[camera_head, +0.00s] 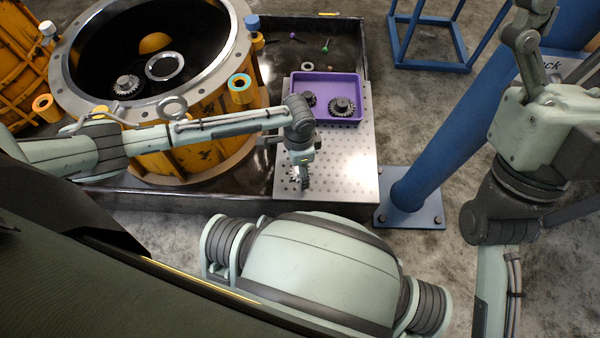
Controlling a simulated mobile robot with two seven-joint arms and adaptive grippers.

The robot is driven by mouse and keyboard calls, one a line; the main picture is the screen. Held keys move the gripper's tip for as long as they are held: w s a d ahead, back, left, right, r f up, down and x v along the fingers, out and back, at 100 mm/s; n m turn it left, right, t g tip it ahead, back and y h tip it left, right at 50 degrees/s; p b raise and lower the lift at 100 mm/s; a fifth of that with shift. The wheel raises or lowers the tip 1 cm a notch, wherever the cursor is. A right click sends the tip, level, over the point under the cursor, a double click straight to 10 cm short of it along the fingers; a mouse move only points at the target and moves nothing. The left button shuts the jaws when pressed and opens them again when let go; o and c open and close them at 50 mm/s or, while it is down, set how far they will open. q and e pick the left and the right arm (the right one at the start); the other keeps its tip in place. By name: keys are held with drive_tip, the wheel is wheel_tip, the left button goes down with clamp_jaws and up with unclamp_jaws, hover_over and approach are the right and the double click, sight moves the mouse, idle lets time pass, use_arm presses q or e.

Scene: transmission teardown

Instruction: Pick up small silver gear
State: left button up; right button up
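A small silver-grey toothed gear (127,85) lies inside the large round housing (75,88), near its left inner wall. My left arm reaches in from the left across the front of the housing. My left gripper (304,182) points down over the perforated metal plate (345,165), in front of the purple tray and well to the right of that gear. Its fingers are too small and dark to show whether they are open or hold anything. My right arm stands at the right edge; its gripper is not visible.
A smooth silver ring (164,66) lies beside the gear. The purple tray (297,82) holds a dark larger gear (342,106) and a dark smaller one (308,99). A blue post (450,125) stands right of the plate. The housing rim surrounds the gear.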

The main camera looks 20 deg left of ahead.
use_arm(q)
drive_tip(key=shift+f, duration=0.1)
drive_tip(key=c, duration=1.4)
drive_tip(key=shift+c, duration=0.7)
